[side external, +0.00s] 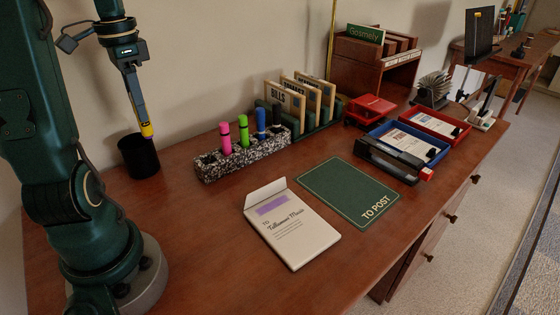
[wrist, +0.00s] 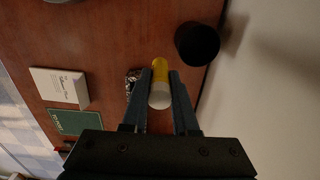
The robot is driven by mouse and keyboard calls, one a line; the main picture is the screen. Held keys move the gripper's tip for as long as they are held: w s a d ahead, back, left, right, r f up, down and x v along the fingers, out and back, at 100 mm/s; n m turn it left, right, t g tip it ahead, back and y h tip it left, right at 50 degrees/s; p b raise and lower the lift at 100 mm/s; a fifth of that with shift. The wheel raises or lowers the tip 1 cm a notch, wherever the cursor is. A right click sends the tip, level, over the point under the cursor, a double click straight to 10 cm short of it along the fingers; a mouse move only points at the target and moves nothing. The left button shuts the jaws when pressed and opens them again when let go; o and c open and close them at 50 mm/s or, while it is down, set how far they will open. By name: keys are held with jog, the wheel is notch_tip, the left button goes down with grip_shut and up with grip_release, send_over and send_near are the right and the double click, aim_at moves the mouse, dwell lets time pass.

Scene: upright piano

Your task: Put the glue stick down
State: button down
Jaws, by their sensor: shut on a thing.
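My gripper (side external: 143,118) is shut on the glue stick (side external: 147,130), which has a yellow end that shows below the fingers. In the wrist view the glue stick (wrist: 160,92), yellow and white, sits between the two fingers of my gripper (wrist: 160,76). It is held in the air at the left of the desk, against the wall in the side view. A black cup (side external: 138,158) stands on the desk below it in the side view. In the wrist view the cup (wrist: 197,43) lies to the upper right of the glue stick, apart from it.
A speckled holder (side external: 243,160) carries pink, green, blue and black pens. A white letter (side external: 300,241) and a green "TO POST" mat (side external: 349,191) lie in front. Letter racks, red and blue trays (side external: 428,163) and a stapler stand farther right.

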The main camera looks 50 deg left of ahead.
jog(key=shift+w+d+f, duration=0.85)
jog(key=shift+w+f, duration=0.8)
jog(key=shift+f, duration=0.2)
jog(key=shift+w+d+f, duration=0.9)
jog(key=shift+w+f, duration=0.8)
jog(key=shift+f, duration=0.1)
jog(key=shift+w+d+f, duration=0.85)
jog(key=shift+w+f, duration=0.8)
jog(key=shift+f, duration=0.2)
jog(key=c, duration=0.7)
grip_release()
jog(key=shift+f, duration=0.15)
notch_tip(320, 180, up, 11)
jog(key=s+d+r+t, duration=0.2)
jog(key=d+r, duration=0.1)
jog(key=d, duration=0.7)
jog(key=s+d+f+t, duration=0.1)
jog(key=s+d, duration=0.1)
jog(key=d, duration=0.1)
jog(key=s+d+f+t, duration=0.1)
jog(key=s+d, duration=0.1)
jog(key=d, duration=0.1)
jog(key=s+d+f+t, duration=0.1)
jog(key=s+d, duration=0.2)
jog(key=shift+f+t, duration=0.3)
